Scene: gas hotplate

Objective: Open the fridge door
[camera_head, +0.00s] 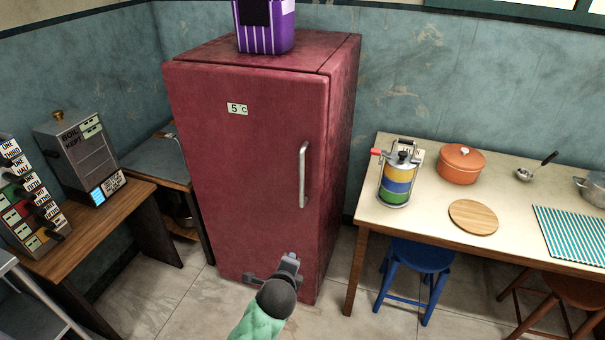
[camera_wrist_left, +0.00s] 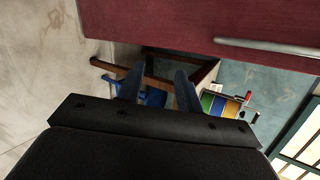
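The red fridge (camera_head: 240,150) stands against the wall, and its front door (camera_head: 245,190) looks shut. A vertical metal handle (camera_head: 303,175) is on the right side of the door. My left gripper (camera_head: 273,272) is low in front of the door, below and a little left of the handle, and apart from it. In the left wrist view, my gripper's two fingers (camera_wrist_left: 157,88) are spread with nothing held between them. The red door (camera_wrist_left: 190,20) and the handle (camera_wrist_left: 265,47) cross the top of that view. My right gripper is in neither view.
A cream table (camera_head: 400,215) with an orange pot (camera_head: 461,164) and a striped canister (camera_head: 397,182) stands right of the fridge, with a blue stool (camera_head: 415,262) under it. A wooden desk (camera_head: 110,215) with machines is at left. A purple container (camera_head: 265,30) sits on top.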

